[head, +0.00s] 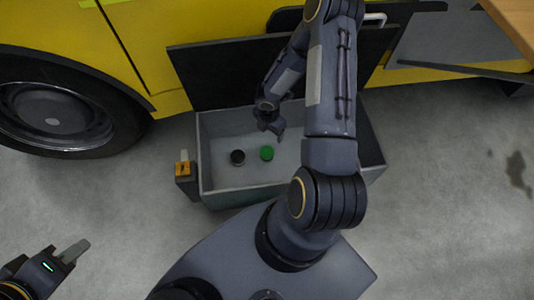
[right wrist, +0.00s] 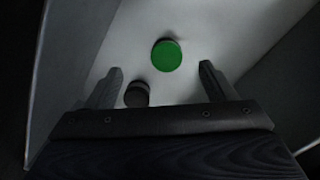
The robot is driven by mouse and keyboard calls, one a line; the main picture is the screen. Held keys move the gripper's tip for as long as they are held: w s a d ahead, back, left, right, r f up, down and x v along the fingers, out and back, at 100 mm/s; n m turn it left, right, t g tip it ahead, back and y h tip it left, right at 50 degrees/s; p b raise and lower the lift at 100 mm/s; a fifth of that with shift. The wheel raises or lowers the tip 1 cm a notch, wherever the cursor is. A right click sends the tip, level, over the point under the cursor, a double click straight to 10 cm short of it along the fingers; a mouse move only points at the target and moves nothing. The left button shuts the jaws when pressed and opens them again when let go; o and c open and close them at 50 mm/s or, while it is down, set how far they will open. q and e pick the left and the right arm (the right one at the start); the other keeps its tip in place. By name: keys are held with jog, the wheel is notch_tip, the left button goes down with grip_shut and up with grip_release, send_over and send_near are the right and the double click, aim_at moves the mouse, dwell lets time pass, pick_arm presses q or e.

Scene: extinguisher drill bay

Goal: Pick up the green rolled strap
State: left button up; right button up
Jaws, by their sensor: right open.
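The green rolled strap (head: 267,153) lies on the floor of an open grey bin (head: 245,193). It looks like a small round green disc. A dark round roll (head: 237,157) lies just left of it. My right gripper (head: 273,130) reaches down into the bin, just above the strap in the picture. In the right wrist view the strap (right wrist: 166,55) is beyond the two open fingertips (right wrist: 161,70), roughly centred between them and not held. The dark roll (right wrist: 137,94) shows near the left finger. My left gripper (head: 72,257) is at the lower left, away from the bin; its jaws are unclear.
The bin's walls stand around the rolls, and my right arm hides its right part. A yellow vehicle (head: 150,45) with a black wheel (head: 60,118) stands behind. A small orange-and-grey object (head: 184,170) is at the bin's left side. Grey floor (head: 440,210) is clear at right.

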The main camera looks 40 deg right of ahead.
jog(key=n+b, duration=0.1)
jog(key=n, duration=0.1)
send_over(267, 151)
jog(key=shift+y, duration=0.4)
jog(key=f, duration=0.7)
jog(key=shift+s+f, duration=0.2)
jog(key=shift+f, duration=0.05)
notch_tip(267, 151, down, 6)
jog(key=b, duration=0.3)
jog(key=shift+w+a+r, duration=0.1)
jog(key=shift+r, duration=0.15)
jog(key=c, duration=1.2)
jog(key=shift+r, duration=0.1)
